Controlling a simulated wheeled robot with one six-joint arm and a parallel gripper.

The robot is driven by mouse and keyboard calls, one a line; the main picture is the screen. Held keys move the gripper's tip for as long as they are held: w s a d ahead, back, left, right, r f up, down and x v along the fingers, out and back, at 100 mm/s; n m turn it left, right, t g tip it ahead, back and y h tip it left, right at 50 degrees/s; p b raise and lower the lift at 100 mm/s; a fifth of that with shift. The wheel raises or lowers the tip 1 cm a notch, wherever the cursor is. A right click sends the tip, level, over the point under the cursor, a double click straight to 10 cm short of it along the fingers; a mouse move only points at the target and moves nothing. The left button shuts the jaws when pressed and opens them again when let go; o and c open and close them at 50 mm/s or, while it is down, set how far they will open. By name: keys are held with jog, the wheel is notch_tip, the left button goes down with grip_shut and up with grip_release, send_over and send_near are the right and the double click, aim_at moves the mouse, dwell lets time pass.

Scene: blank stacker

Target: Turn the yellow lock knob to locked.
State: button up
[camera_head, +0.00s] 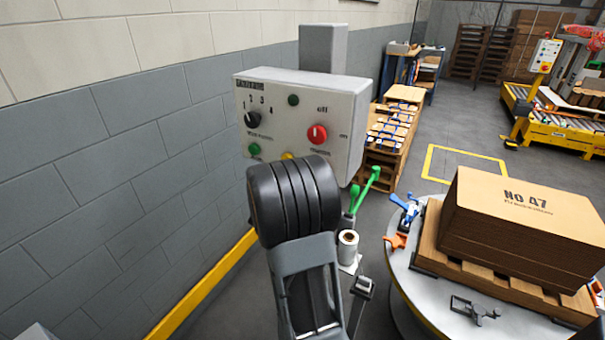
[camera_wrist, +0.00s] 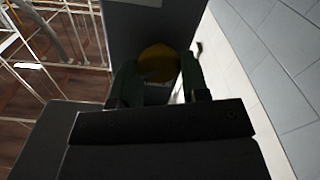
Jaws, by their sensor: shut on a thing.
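The yellow lock knob (camera_wrist: 158,62) sits between the two fingers of my gripper (camera_wrist: 159,78) in the wrist view. The fingers are shut on it from both sides. In the head view only a small yellow piece of the knob (camera_head: 287,156) shows at the lower edge of the grey control box (camera_head: 350,120). My arm hides my gripper and the rest of the knob there. Which way the knob is turned cannot be told, and its markings are hidden or too small to read.
The box front also carries a black selector (camera_head: 252,119), a red knob (camera_head: 317,134) and green buttons (camera_head: 254,149). A block wall (camera_head: 110,150) runs along the left. A round table (camera_head: 400,270) with a loaded pallet stands at the right.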

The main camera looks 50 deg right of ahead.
jog(key=n+p, duration=0.9)
jog(key=n, duration=0.2)
jog(key=shift+w+n, duration=0.15)
jog(key=shift+n, duration=0.25)
jog(key=shift+f+p, duration=0.15)
jog(key=shift+p, duration=0.2)
jog(key=o, duration=0.9)
jog(key=shift+a, duration=0.15)
jog(key=v, duration=1.3)
jog(key=shift+a+b, duration=0.3)
jog(key=shift+b, duration=0.1)
